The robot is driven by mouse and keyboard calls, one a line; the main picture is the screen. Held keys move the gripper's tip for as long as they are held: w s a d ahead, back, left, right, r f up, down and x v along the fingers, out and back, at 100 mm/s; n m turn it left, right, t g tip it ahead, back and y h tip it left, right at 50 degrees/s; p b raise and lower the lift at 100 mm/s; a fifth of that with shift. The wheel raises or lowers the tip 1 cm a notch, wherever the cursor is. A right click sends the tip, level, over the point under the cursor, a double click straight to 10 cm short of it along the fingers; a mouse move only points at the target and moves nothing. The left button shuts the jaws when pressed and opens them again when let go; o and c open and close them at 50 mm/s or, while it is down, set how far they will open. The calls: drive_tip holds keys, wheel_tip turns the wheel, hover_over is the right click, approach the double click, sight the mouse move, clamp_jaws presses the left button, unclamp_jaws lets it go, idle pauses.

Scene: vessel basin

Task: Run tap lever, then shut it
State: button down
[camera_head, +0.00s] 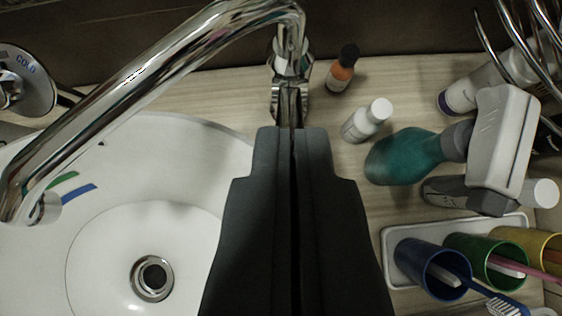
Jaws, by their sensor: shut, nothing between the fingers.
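A chrome tap has a long spout (140,90) that arches from its base to the left over the white basin (215,150). Its chrome body and lever (290,98) stand at the top centre, directly ahead of my fingertips. My gripper (292,130) is shut with nothing between its fingers. The fingertips overlap the lower end of the lever in the picture. I cannot tell whether they touch it. No running water is visible from the spout.
A white tray (398,236) holds coloured cups with toothbrushes. Chrome wire (490,45) is at the upper right.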

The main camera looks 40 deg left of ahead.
drive_tip(key=x, duration=0.4)
drive_tip(key=shift+w+a+f, duration=0.15)
drive_tip(key=shift+w+f, duration=0.05)
drive_tip(key=shift+f, duration=0.05)
drive_tip(key=f, duration=0.1)
drive_tip(key=s, duration=0.1)
drive_tip(key=f, duration=0.1)
drive_tip(key=shift+s+d+f, duration=0.15)
drive_tip(key=shift+d+f, duration=0.2)
drive_tip(key=shift+s+d+f, duration=0.1)
drive_tip(key=shift+s+f, duration=0.1)
drive_tip(key=shift+f, duration=0.25)
